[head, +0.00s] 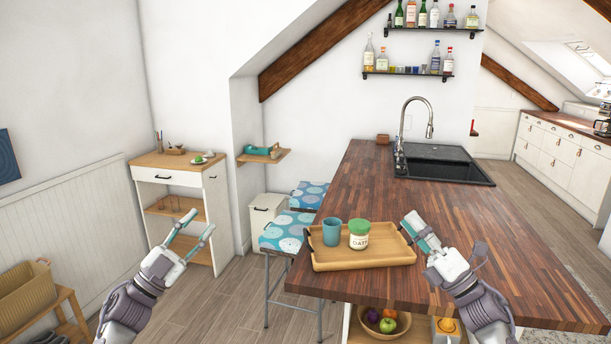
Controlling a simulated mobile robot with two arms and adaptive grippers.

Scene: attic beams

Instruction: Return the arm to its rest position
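My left gripper (199,221) is open and empty. It is in front of the small wooden cabinet in the picture, left of the table, over the floor. My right gripper (408,222) looks open, with a teal pad showing, and I see nothing held in it. It is at the right end of the wooden tray (335,264), in front of part of the tray's edge. I cannot tell whether it touches the tray.
The wooden counter (455,215) has a black sink (445,170) and tall faucet at its far end. Beneath the near edge is a fruit bowl (385,325). Patterned stools (286,232) stand at its left. A cabinet (180,185) is against the wall. Floor between is free.

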